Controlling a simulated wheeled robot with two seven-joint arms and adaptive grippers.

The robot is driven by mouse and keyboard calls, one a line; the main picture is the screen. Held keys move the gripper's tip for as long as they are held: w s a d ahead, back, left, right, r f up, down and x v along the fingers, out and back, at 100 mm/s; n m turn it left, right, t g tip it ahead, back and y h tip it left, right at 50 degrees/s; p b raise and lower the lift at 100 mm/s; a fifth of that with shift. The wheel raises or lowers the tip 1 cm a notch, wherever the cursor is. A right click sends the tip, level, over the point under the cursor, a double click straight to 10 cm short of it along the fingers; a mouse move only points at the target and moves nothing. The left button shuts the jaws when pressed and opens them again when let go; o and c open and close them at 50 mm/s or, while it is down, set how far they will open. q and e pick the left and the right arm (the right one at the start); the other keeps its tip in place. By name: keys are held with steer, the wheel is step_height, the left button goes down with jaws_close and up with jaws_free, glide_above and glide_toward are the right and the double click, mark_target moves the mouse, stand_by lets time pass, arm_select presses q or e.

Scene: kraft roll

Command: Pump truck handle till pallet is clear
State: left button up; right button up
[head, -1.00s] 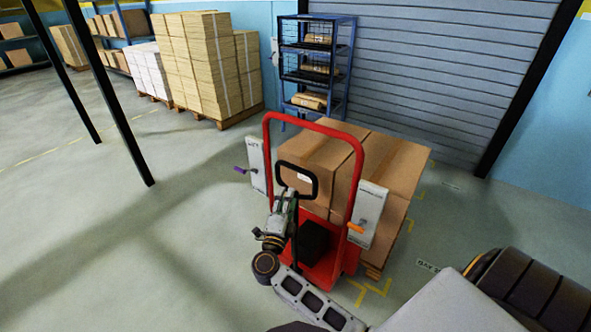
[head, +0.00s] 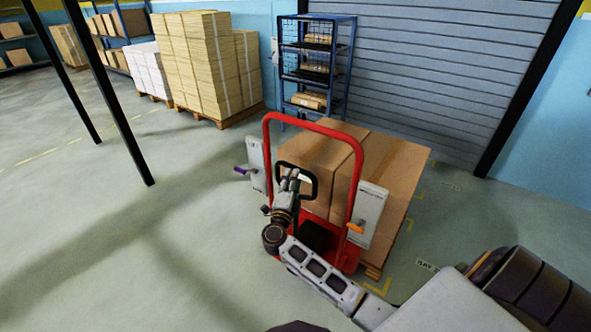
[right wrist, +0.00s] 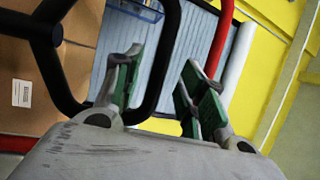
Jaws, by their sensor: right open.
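The red pallet truck (head: 268,135) stands in the middle of the head view. Its black loop handle (head: 315,185) is upright in front of the boxes. The pallet (head: 373,271) shows only as a low corner under large cartons (head: 395,165); its gap to the floor cannot be judged. My right gripper (head: 290,180) is at the handle loop, overlapping its lower left part. In the right wrist view my right gripper (right wrist: 160,88) has its green-padded fingers apart, with a bar of the black handle (right wrist: 164,45) appearing between them. Contact cannot be told. My left gripper is out of view.
A purple lever (head: 240,170) and an orange lever (head: 355,228) stick out at the truck's sides. A blue rack (head: 282,75) and a grey shutter (head: 430,70) stand behind. Stacked cartons (head: 205,65) are at back left. The left floor is open, beyond black posts (head: 120,110).

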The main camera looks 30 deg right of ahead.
steer(key=x, duration=0.5)
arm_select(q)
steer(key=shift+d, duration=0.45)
arm_select(e)
steer(key=shift+w+d, duration=0.1)
steer(key=shift+w, duration=0.05)
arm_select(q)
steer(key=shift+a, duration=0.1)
arm_select(e)
jaws_close()
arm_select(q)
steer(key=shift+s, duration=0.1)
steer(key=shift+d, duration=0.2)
